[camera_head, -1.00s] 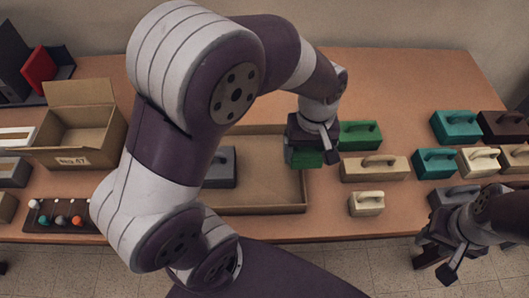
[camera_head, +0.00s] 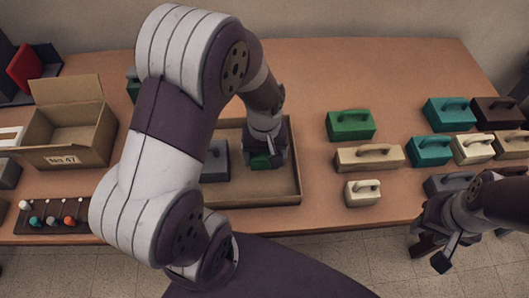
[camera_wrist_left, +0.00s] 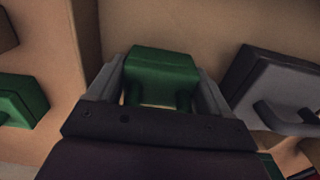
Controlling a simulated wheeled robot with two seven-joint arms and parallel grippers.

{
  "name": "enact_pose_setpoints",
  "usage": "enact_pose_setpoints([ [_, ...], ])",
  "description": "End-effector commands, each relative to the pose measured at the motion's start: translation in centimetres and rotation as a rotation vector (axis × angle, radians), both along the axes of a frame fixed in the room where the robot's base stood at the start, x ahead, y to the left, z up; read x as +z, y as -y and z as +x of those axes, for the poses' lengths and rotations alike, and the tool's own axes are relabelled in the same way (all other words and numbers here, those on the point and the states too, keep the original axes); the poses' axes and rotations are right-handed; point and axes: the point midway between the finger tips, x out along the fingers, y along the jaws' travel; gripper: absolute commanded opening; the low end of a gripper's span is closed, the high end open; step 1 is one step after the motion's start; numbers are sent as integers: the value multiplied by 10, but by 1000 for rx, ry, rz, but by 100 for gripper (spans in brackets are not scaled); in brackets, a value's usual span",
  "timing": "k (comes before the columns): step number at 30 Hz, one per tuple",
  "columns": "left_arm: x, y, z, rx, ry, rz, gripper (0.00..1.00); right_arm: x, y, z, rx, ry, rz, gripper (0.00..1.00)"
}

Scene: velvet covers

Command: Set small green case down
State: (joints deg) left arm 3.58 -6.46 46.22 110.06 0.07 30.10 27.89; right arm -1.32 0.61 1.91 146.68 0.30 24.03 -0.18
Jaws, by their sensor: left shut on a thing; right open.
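The small green case (camera_head: 260,162) is in my left gripper (camera_head: 268,156), inside the outline of the shallow brown tray (camera_head: 255,191). In the left wrist view the case (camera_wrist_left: 162,66) sits between the two fingers of the gripper (camera_wrist_left: 158,98), which are shut on it. I cannot tell whether its underside touches the tray floor. A grey case (camera_head: 215,162) stands in the tray to its left, apart from it; it also shows in the left wrist view (camera_wrist_left: 285,85). My right gripper (camera_head: 437,252) is open and empty off the table's front edge.
A larger green case (camera_head: 350,125), a long cream case (camera_head: 368,158) and a small cream case (camera_head: 362,193) stand right of the tray. More cases stand farther right. A cardboard box (camera_head: 68,135) and a dark strip with coloured knobs (camera_head: 52,220) are at left.

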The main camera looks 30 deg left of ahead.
Motion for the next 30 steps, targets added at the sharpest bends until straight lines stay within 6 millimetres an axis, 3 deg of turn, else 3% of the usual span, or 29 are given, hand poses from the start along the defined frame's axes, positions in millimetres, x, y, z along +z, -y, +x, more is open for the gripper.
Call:
enact_pose_setpoints([
  [1,-1,0,0,0,0,0,89,0,0,0,0,0,0,43],
  [2,0,0,0,0,0,0,99,0,0,0,0,0,0,43],
  [3,0,0,0,0,0,0,100,0,0,0,0,0,0,43],
  [11,7,0,0,0,1,0,100,3,0,0,0,0,0,43],
  [22,97,0,0,0,4,0,100,18,0,0,0,0,0,43],
  [27,120,0,0,0,1,0,100,20,0,0,0,0,0,43],
  [30,124,0,0,0,0,0,100,20,0,0,0,0,0,43],
])
